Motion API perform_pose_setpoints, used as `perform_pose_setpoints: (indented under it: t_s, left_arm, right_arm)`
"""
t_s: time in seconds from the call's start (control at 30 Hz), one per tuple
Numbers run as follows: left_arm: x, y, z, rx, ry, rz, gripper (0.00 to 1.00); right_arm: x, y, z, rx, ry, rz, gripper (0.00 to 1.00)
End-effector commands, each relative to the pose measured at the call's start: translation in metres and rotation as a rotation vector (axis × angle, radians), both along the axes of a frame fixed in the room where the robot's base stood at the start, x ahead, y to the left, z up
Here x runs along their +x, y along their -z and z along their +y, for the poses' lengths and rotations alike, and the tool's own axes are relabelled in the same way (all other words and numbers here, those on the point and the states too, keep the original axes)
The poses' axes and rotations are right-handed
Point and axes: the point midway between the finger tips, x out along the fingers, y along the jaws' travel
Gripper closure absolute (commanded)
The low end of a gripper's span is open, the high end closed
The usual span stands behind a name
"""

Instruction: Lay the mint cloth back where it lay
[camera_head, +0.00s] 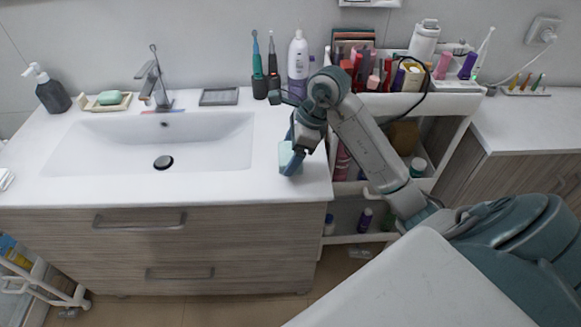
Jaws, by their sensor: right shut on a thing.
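The mint cloth (285,157) shows as a small pale green patch at the right end of the white counter, beside the sink. My right gripper (293,160) points down over it and is shut on it. The gripper's fingers cover part of the cloth. I cannot tell whether the cloth touches the counter or is held just above it. My left gripper is not in view.
The sink basin (150,145) lies left of the gripper. Toothbrushes (272,55) and a white and purple bottle (298,62) stand behind it. The cart (400,103) full of cosmetics stands right of the counter. The counter's front right corner (310,188) is bare.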

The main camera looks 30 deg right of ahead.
Motion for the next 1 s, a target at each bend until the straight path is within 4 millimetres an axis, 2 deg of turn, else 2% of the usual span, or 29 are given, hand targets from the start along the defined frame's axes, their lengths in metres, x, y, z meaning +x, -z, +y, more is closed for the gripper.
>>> perform_pose_setpoints:
  t_s: [0.17, 0.33, 0.5, 0.67, 0.7, 0.77, 1.0]
  left_arm:
    - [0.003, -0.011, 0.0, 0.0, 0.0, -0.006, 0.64]
    - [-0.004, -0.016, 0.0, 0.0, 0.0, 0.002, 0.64]
    - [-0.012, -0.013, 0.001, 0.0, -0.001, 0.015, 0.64]
    - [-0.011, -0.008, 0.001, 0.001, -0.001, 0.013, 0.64]
    - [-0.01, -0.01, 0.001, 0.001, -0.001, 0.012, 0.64]
    - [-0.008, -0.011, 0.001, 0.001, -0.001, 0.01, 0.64]
    - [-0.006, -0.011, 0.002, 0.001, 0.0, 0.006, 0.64]
  right_arm:
    - [-0.001, 0.014, 0.0, 0.002, 0.001, 0.005, 0.41]
    - [0.0, 0.033, 0.0, 0.001, 0.001, 0.003, 0.41]
    - [0.0, 0.034, 0.0, 0.0, 0.0, -0.001, 0.41]
    - [0.0, 0.039, 0.0, 0.0, 0.0, -0.001, 0.41]
    - [0.0, 0.037, 0.0, 0.0, 0.0, 0.0, 0.15]
    - [0.0, 0.037, 0.0, 0.0, 0.0, 0.0, 0.03]
    - [0.0, 0.036, 0.0, 0.0, 0.0, 0.0, 0.01]
